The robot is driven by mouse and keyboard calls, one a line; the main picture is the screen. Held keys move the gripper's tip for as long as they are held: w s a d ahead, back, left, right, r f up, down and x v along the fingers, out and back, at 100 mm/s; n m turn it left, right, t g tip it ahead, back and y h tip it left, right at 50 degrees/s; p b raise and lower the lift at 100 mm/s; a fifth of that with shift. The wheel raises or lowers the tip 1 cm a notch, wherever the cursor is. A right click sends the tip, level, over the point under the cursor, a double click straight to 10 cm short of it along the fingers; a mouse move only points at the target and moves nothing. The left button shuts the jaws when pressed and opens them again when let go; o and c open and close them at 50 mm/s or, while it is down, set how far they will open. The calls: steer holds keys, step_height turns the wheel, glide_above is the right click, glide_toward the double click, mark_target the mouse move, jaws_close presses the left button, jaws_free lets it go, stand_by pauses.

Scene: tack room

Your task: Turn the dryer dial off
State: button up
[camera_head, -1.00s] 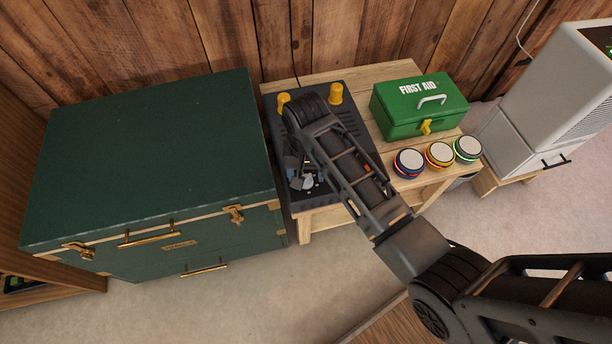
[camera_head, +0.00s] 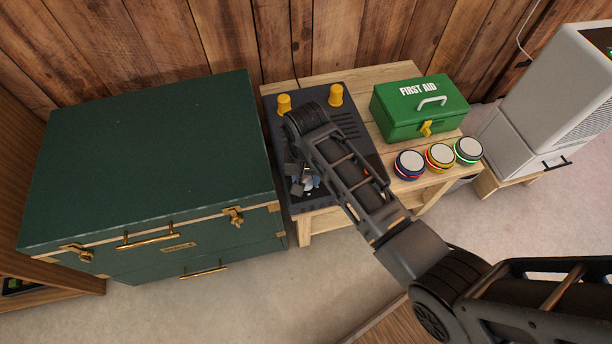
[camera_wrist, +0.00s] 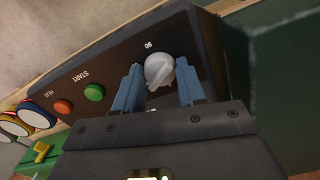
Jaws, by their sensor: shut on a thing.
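The dryer (camera_head: 350,128) is a dark box with two yellow posts on top, standing on a wooden table by the wall. Its front panel (camera_wrist: 110,65) fills the wrist view, with a grey dial (camera_wrist: 160,71), a green START button (camera_wrist: 94,93) and an orange-red HEAT button (camera_wrist: 63,107). A "90" mark shows beside the dial. My gripper (camera_wrist: 157,88) has its two blue fingers on either side of the dial and is shut on it. In the head view my gripper (camera_head: 304,184) is at the dryer's front edge, and my arm hides the dial there.
A green first aid box (camera_head: 420,108) stands right of the dryer. Several round lights, including a blue-based one (camera_head: 409,163), sit along the table's front. A large green trunk (camera_head: 150,165) stands close on the left. A white cabinet (camera_head: 545,100) is at the right.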

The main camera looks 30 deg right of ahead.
steer(key=shift+c, duration=0.8)
steer(key=shift+r+n+p, duration=0.1)
steer(key=shift+n+p, duration=0.2)
steer(key=shift+p, duration=0.05)
steer(key=shift+r+n+p, duration=0.1)
steer(key=shift+n+p, duration=0.4)
steer(key=shift+p, duration=0.15)
steer(key=shift+n+p, duration=1.1)
steer(key=shift+n, duration=0.1)
steer(key=n+p, duration=0.2)
steer(key=n, duration=0.2)
steer(key=shift+n+p, duration=0.3)
steer(key=shift+p, duration=0.05)
steer(key=shift+n+p, duration=0.65)
steer(key=shift+n, duration=0.95)
steer(key=shift+f, duration=0.2)
